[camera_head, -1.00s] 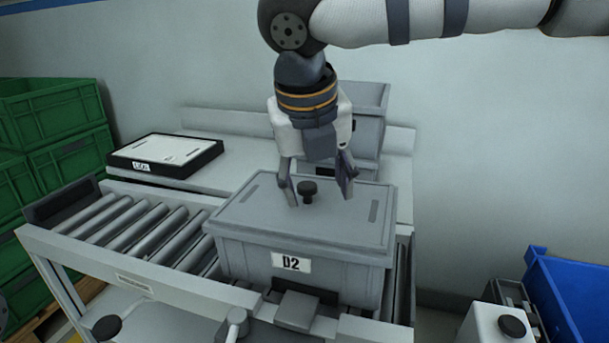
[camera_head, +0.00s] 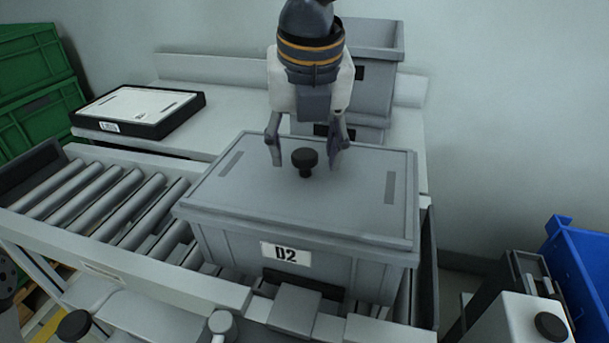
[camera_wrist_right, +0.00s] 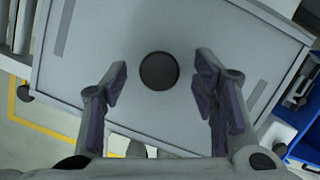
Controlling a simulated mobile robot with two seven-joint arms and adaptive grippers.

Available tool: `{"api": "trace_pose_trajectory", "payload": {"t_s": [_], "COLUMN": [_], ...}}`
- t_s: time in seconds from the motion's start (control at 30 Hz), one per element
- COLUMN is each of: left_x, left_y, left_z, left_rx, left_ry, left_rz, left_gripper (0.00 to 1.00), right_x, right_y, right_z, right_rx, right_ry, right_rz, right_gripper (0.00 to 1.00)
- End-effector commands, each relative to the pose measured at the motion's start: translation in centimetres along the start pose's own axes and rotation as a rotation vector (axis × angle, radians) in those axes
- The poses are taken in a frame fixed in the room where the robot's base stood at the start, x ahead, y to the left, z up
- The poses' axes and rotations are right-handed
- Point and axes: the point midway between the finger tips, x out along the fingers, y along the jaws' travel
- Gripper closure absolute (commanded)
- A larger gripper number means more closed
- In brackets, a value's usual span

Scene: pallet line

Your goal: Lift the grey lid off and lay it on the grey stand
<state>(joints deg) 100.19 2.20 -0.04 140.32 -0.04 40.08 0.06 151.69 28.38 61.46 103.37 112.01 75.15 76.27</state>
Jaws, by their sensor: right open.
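The grey lid (camera_head: 240,195) lies flat on the grey bin marked D2 (camera_head: 340,272), with a black round knob (camera_head: 305,160) at its middle. My right gripper (camera_head: 306,152) is open above the lid, pointing down, with one finger on each side of the knob. In the right wrist view the knob (camera_wrist_right: 159,71) shows between the open fingers (camera_wrist_right: 158,84), apart from both. A low stand with a black rim (camera_head: 150,130) and pale grey top lies on the bench at the left, its top bare. My left gripper is not in view.
The bin sits on a roller conveyor (camera_head: 110,205). Grey bins (camera_head: 372,75) stand stacked behind my right gripper on the bench (camera_head: 225,95). Green crates (camera_head: 35,100) stand at the far left, and a blue crate (camera_head: 585,270) at the right. Free bench lies between stand and stacked bins.

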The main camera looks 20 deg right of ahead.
Motion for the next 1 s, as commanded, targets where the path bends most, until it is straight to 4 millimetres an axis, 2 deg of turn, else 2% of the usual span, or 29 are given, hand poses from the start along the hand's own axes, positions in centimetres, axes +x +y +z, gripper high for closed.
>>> {"api": "trace_pose_trajectory", "payload": {"t_s": [0.03,0.07,0.27,0.4,0.5,0.8,0.87,0.97,1.0], "left_x": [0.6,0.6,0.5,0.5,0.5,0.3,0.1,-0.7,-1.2], "left_y": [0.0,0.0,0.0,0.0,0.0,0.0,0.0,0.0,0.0], "left_z": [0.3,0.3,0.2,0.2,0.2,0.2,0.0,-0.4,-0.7], "left_rx": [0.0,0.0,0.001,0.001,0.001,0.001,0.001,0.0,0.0], "left_ry": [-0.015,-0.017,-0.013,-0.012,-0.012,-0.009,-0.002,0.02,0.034], "left_rz": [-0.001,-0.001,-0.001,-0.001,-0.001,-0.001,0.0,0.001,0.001], "left_gripper": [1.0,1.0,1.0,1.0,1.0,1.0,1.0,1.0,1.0], "right_x": [1.4,1.7,1.5,1.5,1.5,1.1,0.1,-2.7,-4.1], "right_y": [0.0,0.0,0.0,0.0,0.0,0.1,0.1,0.1,0.2], "right_z": [-0.1,-0.1,0.0,0.0,0.0,0.2,0.5,0.9,0.2], "right_rx": [-0.001,-0.002,-0.001,-0.001,-0.001,0.0,0.002,0.0,-0.002], "right_ry": [0.009,0.008,0.001,0.001,0.001,-0.001,-0.006,-0.012,-0.014], "right_rz": [-0.003,-0.002,-0.001,-0.001,-0.001,0.0,0.001,0.003,0.003], "right_gripper": [0.46,0.46,0.48,0.8,1.0,1.0,1.0,1.0,1.0]}}
